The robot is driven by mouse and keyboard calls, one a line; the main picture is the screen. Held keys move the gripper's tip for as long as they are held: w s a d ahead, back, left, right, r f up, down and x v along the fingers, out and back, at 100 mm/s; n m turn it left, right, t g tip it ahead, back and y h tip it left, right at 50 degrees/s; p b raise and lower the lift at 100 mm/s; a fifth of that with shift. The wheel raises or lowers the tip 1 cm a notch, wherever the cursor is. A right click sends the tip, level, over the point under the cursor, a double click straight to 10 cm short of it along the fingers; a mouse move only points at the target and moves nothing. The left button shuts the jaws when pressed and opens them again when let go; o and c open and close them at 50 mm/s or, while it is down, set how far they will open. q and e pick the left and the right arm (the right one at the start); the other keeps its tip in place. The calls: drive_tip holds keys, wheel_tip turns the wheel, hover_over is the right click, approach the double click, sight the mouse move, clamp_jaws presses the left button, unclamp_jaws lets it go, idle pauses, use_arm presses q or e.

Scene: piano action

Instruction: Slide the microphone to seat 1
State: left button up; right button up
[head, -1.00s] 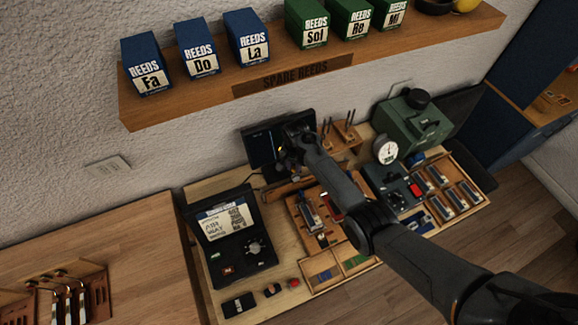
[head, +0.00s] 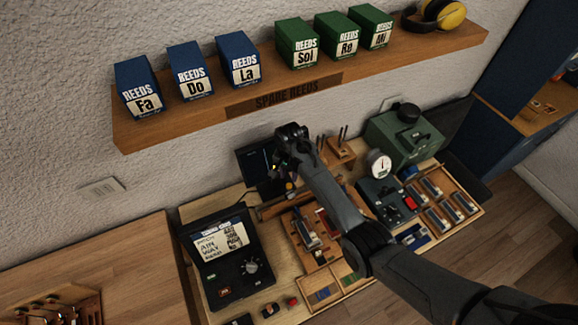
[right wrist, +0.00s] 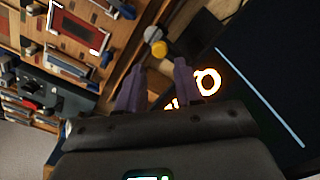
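My right gripper (head: 280,172) is in front of the dark screen at the back of the bench. In the right wrist view its two purple-grey fingers (right wrist: 158,82) stand apart, with nothing visible between their tips. A small round grey head with a yellow part (right wrist: 156,40), which looks like the microphone, lies just beyond the fingertips, apart from them. In the head view I cannot make out the microphone clearly; my arm and gripper cover that area. I cannot pick out a marking for seat 1. My left gripper is not in view.
The dark screen (head: 250,163) is close behind the gripper; it also fills the right of the wrist view (right wrist: 265,70). An open black case (head: 232,262) stands to the left, a green machine (head: 405,138) to the right. A shelf with reed boxes (head: 215,112) hangs above.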

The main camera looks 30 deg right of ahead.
drive_tip(key=shift+r, duration=2.3)
drive_tip(key=shift+f, duration=0.1)
